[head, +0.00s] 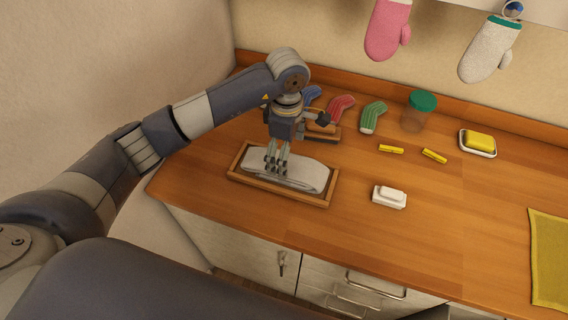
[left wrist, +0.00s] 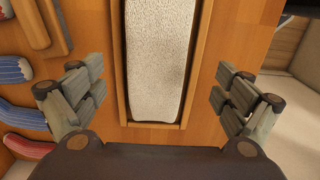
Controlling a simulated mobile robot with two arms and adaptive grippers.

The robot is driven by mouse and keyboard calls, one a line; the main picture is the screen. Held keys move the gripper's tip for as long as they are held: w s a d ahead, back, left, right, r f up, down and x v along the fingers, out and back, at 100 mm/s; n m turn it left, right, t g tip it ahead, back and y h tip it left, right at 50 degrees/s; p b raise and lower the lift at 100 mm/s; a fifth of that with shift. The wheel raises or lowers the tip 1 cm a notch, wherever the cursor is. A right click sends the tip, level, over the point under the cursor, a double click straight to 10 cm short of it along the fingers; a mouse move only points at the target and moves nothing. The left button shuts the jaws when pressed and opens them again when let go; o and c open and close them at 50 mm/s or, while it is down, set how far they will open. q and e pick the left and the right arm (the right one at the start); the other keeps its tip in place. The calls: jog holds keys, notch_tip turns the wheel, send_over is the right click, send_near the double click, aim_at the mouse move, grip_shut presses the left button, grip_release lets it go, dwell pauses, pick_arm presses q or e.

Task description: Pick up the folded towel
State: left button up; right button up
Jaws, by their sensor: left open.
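The folded towel (head: 307,177) is white-grey and lies in a shallow wooden tray (head: 240,172) on the counter's left part. My left gripper (head: 277,168) is over the towel, pointing down, and hides part of it. In the left wrist view the towel (left wrist: 155,60) runs lengthwise in the tray (left wrist: 200,60). There the open left gripper (left wrist: 158,92) has one finger on each side, wider than the tray. Nothing is between the fingers' pads; I cannot tell the exact height. My right gripper is not in view.
Yellow pegs (head: 434,156), a yellow sponge dish (head: 478,143) and a white soap dish (head: 389,197) lie to the right. The counter between them is clear.

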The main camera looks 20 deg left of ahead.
pick_arm(q)
jog(key=f+p, duration=0.2)
jog(key=f, duration=0.1)
jog(key=f+p, duration=0.1)
jog(key=f, duration=0.1)
jog(key=shift+w+a+f, duration=0.1)
jog(key=shift+a+f, duration=0.1)
jog(key=shift+a, duration=0.15)
jog(key=shift+f, duration=0.2)
jog(key=c, duration=1.2)
